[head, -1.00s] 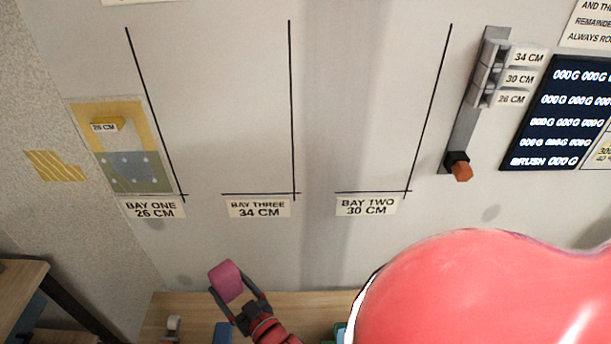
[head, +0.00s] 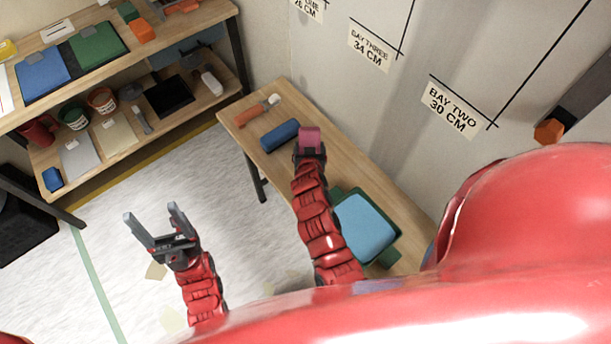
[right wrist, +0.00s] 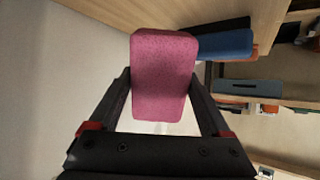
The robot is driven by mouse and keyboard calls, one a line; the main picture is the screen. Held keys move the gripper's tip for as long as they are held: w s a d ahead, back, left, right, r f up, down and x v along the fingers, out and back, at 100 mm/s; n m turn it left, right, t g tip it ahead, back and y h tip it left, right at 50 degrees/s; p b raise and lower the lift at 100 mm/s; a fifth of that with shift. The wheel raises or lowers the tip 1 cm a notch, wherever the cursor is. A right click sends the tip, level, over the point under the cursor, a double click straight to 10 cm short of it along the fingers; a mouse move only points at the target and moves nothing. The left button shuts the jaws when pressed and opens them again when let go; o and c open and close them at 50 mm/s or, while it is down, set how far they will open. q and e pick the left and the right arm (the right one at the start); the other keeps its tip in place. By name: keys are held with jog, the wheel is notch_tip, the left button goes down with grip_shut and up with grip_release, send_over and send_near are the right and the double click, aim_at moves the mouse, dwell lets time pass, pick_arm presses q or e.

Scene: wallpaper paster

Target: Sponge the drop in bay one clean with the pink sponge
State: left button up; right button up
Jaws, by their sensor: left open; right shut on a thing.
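My right gripper (head: 309,152) is shut on the pink sponge (head: 310,137), which is above the narrow wooden table beside the wall. In the right wrist view the sponge (right wrist: 164,75) sits between the two fingers of my right gripper (right wrist: 165,85). The bay one label (head: 309,8) is partly cut off at the top edge of the head view. The drop in bay one is out of view. My left gripper (head: 151,211) is open and empty above the pale floor.
The narrow table (head: 243,122) holds a blue roll (head: 280,135), a tool with an orange handle (head: 258,109) and a green tray with a blue inside (head: 366,226). A shelf unit (head: 190,22) stands at left with several items. The floor between is open.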

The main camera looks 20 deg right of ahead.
jog(key=m+g, duration=0.1)
jog(key=w+f+m+g, duration=0.1)
jog(key=g, duration=0.1)
jog(key=w+f+m+g, duration=0.1)
jog(key=shift+a+f+g+h, duration=0.1)
jog(key=shift+g+h, duration=0.2)
jog(key=shift+s+f+m+g, duration=0.15)
jog(key=shift+f+m+g, duration=0.15)
jog(key=shift+m+g, duration=0.5)
jog(key=shift+s+a+f+m+g, duration=0.1)
jog(key=shift+s+a+m+g, duration=0.05)
jog(key=shift+m+g, duration=0.55)
jog(key=s+r+m+g+y, duration=0.1)
jog(key=s+a+r+m+g+y, duration=0.1)
jog(key=s+r+m+g+y, duration=0.1)
jog(key=m+y, duration=0.1)
jog(key=shift+s+a+g, duration=0.2)
jog(key=shift+a+g, duration=0.1)
jog(key=shift+s+a+r, duration=0.1)
jog(key=shift+s+r, duration=0.15)
jog(key=shift+r, duration=0.1)
jog(key=shift+f, duration=0.1)
